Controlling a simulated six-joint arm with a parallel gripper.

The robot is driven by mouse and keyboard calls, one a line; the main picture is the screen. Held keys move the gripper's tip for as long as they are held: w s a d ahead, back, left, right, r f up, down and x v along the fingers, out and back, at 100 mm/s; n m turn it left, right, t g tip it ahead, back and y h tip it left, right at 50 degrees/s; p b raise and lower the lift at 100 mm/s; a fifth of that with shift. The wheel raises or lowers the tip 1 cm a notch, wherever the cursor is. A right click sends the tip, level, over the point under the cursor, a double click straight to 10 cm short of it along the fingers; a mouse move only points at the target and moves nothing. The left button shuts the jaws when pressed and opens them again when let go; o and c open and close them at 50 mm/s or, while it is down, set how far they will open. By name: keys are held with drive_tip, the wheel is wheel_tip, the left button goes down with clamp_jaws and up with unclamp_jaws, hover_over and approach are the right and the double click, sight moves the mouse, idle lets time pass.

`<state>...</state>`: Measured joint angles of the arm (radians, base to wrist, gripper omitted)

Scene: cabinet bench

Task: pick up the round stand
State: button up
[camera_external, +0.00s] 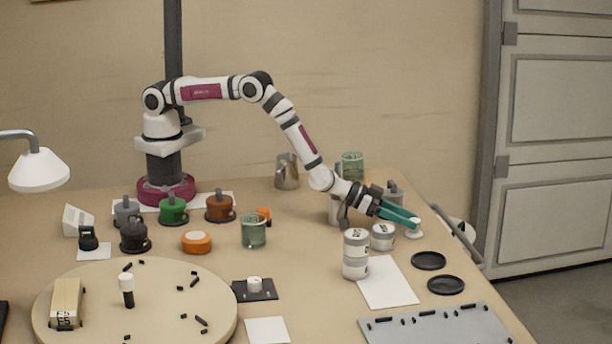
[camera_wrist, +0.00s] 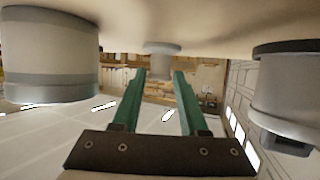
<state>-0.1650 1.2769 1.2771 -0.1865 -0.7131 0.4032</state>
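The round stand (camera_external: 414,234) is a small whitish round piece on the table near its right edge, mostly under my fingertips in the external view. In the wrist view, where the table lies at the top, the stand (camera_wrist: 162,48) appears straight ahead with a wide disc and a narrower part. My gripper (camera_external: 414,220) has two green fingers. In the wrist view my gripper (camera_wrist: 160,74) is open with an empty gap, and its tips point at the stand. Whether a finger touches it I cannot tell.
A tall grey-white can (camera_external: 356,255) and a shorter can (camera_external: 383,238) stand left of my fingers. A grey lidded pot (camera_external: 394,196) is behind them. Black discs (camera_external: 429,261) lie in front, to the right. A grey rail (camera_external: 458,236) runs along the table's right edge.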

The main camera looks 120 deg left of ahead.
clamp_jaws()
